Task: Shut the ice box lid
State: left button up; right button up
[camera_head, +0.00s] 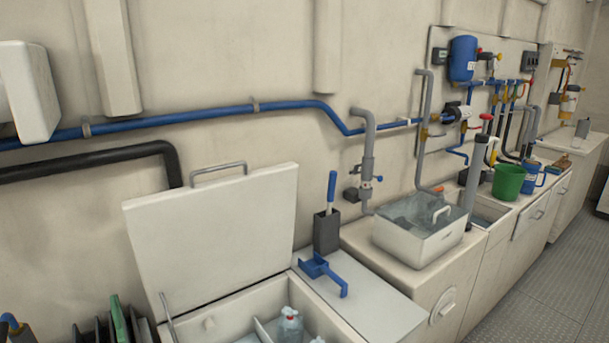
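The ice box lid (215,238) stands raised and leans back a little toward the wall. It is a flat white panel with a grey bar handle (218,169) along its top edge. A thin stay (168,317) shows at its lower left. The ice box (330,327) below is open, and its front is cut off by the bottom of the picture. Inside are a divider (268,329) and a clear bottle (290,325). Neither of my grippers is in view.
Grey floor (545,300) is clear at right.

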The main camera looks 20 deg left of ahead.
aim_at(193, 246)
jog(key=u, duration=1.25)
